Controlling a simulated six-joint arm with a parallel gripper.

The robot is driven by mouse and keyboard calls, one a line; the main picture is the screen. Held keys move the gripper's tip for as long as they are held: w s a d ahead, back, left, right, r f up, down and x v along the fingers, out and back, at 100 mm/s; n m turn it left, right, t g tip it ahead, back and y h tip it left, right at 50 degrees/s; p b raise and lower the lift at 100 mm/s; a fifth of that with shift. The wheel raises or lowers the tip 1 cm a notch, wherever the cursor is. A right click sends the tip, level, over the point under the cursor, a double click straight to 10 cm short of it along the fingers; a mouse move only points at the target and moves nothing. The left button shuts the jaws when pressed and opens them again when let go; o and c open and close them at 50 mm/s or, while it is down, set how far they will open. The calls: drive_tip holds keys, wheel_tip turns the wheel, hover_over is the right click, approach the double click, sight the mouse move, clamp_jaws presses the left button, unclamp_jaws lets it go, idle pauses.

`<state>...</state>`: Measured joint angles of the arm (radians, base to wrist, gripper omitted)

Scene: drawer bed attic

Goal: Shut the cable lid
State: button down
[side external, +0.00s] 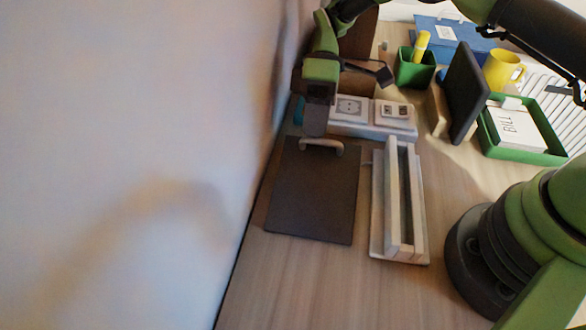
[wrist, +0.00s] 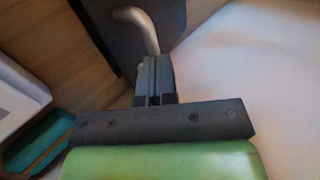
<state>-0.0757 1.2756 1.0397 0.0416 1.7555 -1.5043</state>
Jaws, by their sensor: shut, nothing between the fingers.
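The cable lid (side external: 312,195) is a dark flat panel on the desk beside the wall. It looks about level with the desk in the side external view; I cannot tell if it is flush. Its pale curved handle (side external: 331,145) is at the far end, and in the wrist view the handle (wrist: 145,30) rises from the dark lid (wrist: 103,30). My gripper (side external: 313,133) points down at the handle, its fingers shut and empty. In the wrist view the fingertips (wrist: 156,62) are right by the handle's end; I cannot tell if they touch it.
A socket block (side external: 365,128) stands behind the lid, and a pale slotted rack (side external: 402,215) stands to its right. A dark upright panel (side external: 466,92), a green tray (side external: 552,158), a green pen cup (side external: 412,72) and a yellow mug (side external: 500,70) are further right. The wall (side external: 130,160) is close on the left.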

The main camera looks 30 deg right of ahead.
drive_tip(key=shift+w+d+f, duration=0.2)
drive_tip(key=shift+f, duration=0.45)
drive_tip(key=shift+w+d+f, duration=0.2)
drive_tip(key=shift+f, duration=0.5)
drive_tip(key=shift+w+d+f, duration=0.2)
drive_tip(key=shift+f, duration=0.45)
drive_tip(key=s+d+r+m+t+h, duration=0.1)
drive_tip(key=s+d+r+m+t, duration=0.1)
drive_tip(key=r, duration=0.9)
drive_tip(key=s+d+r+m+t+h, duration=0.1)
drive_tip(key=s+r+m+t, duration=0.15)
drive_tip(key=r, duration=0.95)
drive_tip(key=s+d+r+m+t+h, duration=0.1)
drive_tip(key=s+d+r+m+t, duration=0.1)
drive_tip(key=s+m+t, duration=0.2)
drive_tip(key=s+d+r+m+t+h, duration=0.1)
drive_tip(key=s+d+r+m+t, duration=0.1)
drive_tip(key=s, duration=0.9)
drive_tip(key=r+m+t, duration=0.1)
drive_tip(key=m+t, duration=0.1)
drive_tip(key=t, duration=0.1)
drive_tip(key=shift+s+d+h, duration=0.25)
drive_tip(key=shift+d+h, duration=0.05)
drive_tip(key=shift+d, duration=0.1)
drive_tip(key=shift+r+t, duration=0.1)
drive_tip(key=shift+t, duration=0.15)
